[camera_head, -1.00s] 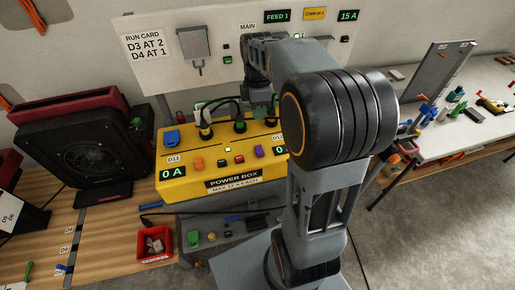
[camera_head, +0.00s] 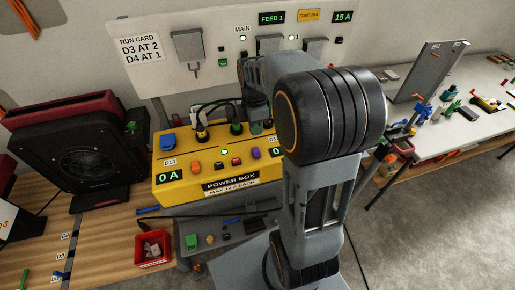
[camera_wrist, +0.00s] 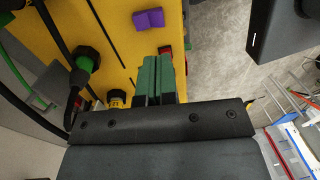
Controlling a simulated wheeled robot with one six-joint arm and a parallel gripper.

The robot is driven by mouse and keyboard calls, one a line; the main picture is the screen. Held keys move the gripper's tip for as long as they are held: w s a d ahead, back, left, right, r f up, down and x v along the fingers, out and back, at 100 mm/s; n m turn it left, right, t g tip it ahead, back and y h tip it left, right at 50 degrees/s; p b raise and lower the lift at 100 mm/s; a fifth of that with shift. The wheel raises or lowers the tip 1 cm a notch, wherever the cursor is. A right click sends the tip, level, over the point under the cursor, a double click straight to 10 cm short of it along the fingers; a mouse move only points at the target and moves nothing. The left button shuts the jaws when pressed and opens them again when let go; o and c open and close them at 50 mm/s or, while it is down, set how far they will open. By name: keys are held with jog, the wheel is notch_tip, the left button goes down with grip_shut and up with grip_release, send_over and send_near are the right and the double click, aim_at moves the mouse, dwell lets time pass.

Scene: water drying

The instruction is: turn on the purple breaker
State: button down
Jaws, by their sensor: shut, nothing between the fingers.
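The purple breaker (camera_head: 256,153) is a small block on the front right of the yellow power box (camera_head: 200,187). It also shows near the top of the wrist view (camera_wrist: 148,19). My gripper, with green fingers (camera_wrist: 158,72), is shut with nothing between the fingers and points toward the box. The purple breaker lies beyond the fingertips in the wrist view, apart from them. In the head view my wrist hangs over the right rear of the box; my arm hides part of the box's right end, and the fingertips are hard to make out.
Black plugs and cables (camera_wrist: 85,60) stand close beside my fingers. Orange (camera_head: 196,166), black and red (camera_head: 237,161) breakers line the box front left of the purple one. A wall panel (camera_head: 150,75) rises behind. A red bin (camera_head: 153,248) sits front left.

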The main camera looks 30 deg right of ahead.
aim_at(257, 154)
jog(key=f, duration=0.6)
jog(key=s+f, duration=0.1)
jog(key=f, duration=0.2)
jog(key=shift+a, duration=0.1)
